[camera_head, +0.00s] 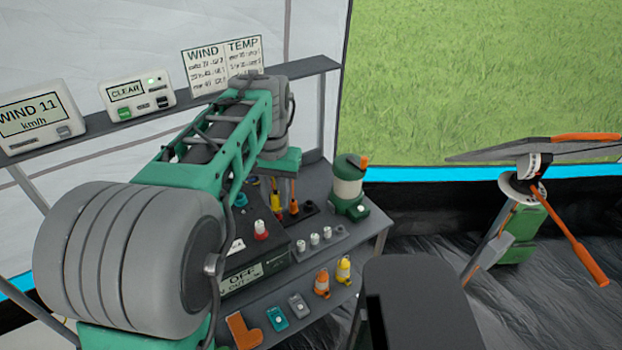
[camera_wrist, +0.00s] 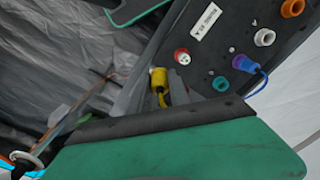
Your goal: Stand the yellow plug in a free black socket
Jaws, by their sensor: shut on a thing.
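In the head view, the yellow plug (camera_head: 276,201) shows upright just below my wrist, among the parts at the back of the rack's shelf. In the wrist view, the yellow plug (camera_wrist: 158,77) is at the tip of my gripper (camera_wrist: 172,92), beside a grey finger. My gripper is shut on it. Its lower end is hidden, so I cannot tell whether it touches a socket. A black socket (camera_head: 308,208) shows to the right of an orange plug (camera_head: 294,206) in the head view. Other sockets are hidden behind my arm.
A black box with an OFF display (camera_head: 243,279) stands left of a strip of white knobs (camera_head: 314,239). A green lantern (camera_head: 349,187) stands close on the right. Small orange (camera_head: 321,283) and yellow (camera_head: 343,270) items are on the front shelf. A blue plug (camera_wrist: 245,65) shows in the wrist view.

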